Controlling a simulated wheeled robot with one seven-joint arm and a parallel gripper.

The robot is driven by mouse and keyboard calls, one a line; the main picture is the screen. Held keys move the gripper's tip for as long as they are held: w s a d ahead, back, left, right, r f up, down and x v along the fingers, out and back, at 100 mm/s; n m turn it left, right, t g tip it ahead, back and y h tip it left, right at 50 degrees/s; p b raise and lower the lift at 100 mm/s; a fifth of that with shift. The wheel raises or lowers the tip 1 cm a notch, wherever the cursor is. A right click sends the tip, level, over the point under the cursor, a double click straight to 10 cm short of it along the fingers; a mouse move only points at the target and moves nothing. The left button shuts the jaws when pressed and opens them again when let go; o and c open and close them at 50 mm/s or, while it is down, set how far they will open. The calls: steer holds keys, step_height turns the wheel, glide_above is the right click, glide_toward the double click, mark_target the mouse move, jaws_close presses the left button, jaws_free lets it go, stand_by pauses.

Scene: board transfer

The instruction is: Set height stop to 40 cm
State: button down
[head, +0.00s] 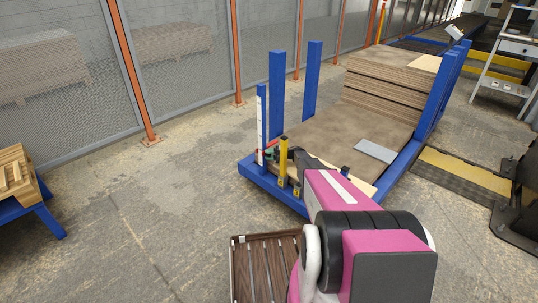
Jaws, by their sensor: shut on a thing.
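A blue post at the near left corner of the blue cart carries a white scale (262,118) with fine markings too small to read. The height stop (271,148), a small red piece, sits low on this scale. My gripper (277,155) is at the post beside the stop, shut on it. The dark wrist and my pink arm reach in from the lower right and hide part of the cart's near edge. The fingertips are small and partly hidden.
Boards lie stacked on the cart (258,181), higher at the far end. A yellow upright (283,156) stands close to my gripper. Blue posts (312,78) rise along the cart's sides. A slatted brown tray (240,270) is at the bottom.

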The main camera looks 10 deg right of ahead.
steer(key=c, duration=0.8)
jaws_free()
steer(key=shift+o, duration=0.2)
steer(key=shift+d, duration=0.1)
steer(key=d, duration=0.3)
steer(key=s+d, duration=0.1)
steer(key=d, duration=0.6)
steer(key=shift+s+d, duration=0.15)
steer(key=shift+d, duration=0.15)
